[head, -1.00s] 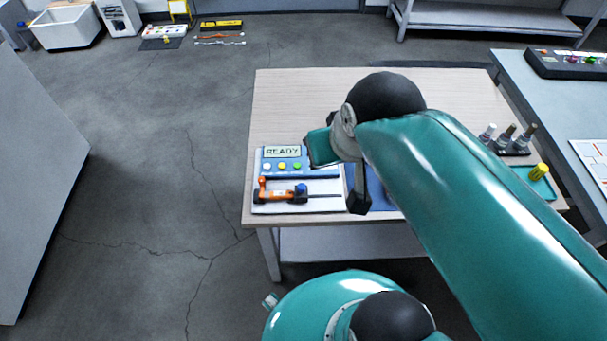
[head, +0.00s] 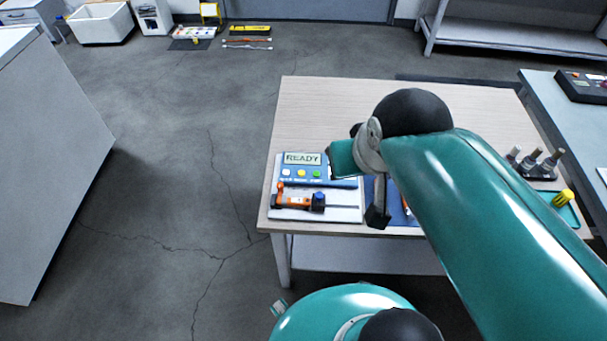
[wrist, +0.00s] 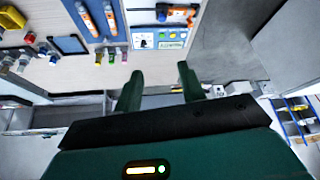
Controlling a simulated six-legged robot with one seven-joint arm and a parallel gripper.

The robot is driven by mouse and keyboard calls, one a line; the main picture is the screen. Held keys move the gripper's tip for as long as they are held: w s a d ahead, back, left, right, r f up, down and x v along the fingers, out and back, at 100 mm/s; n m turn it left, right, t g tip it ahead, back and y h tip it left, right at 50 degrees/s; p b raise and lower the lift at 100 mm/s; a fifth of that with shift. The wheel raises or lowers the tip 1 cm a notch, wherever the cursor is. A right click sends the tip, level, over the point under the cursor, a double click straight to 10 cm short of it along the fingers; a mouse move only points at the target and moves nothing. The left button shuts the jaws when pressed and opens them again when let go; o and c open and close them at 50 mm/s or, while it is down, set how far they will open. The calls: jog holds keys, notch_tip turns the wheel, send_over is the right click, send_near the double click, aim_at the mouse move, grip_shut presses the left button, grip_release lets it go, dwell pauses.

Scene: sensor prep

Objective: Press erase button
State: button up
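A blue device (head: 302,168) with a display reading READY sits at the table's near left corner. Its front has a white, a yellow and a green button (head: 317,174) in a row; the small lettering under them is too blurred to read. The device also shows upside down in the wrist view (wrist: 160,39). My gripper has two green fingers (wrist: 160,90) that stand apart with nothing between them. In the wrist view the device appears beyond the fingertips, with no contact visible. In the head view my arm hides most of the gripper, just right of the device.
An orange and black tool (head: 298,200) lies on a white board in front of the device. A blue mat (wrist: 118,8) with orange tubes is beside it. Dark-capped bottles (head: 532,160) and a yellow item (head: 563,198) stand at the table's right. The table's back left is clear.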

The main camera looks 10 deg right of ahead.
dwell(0.3)
grip_shut()
dwell(1.6)
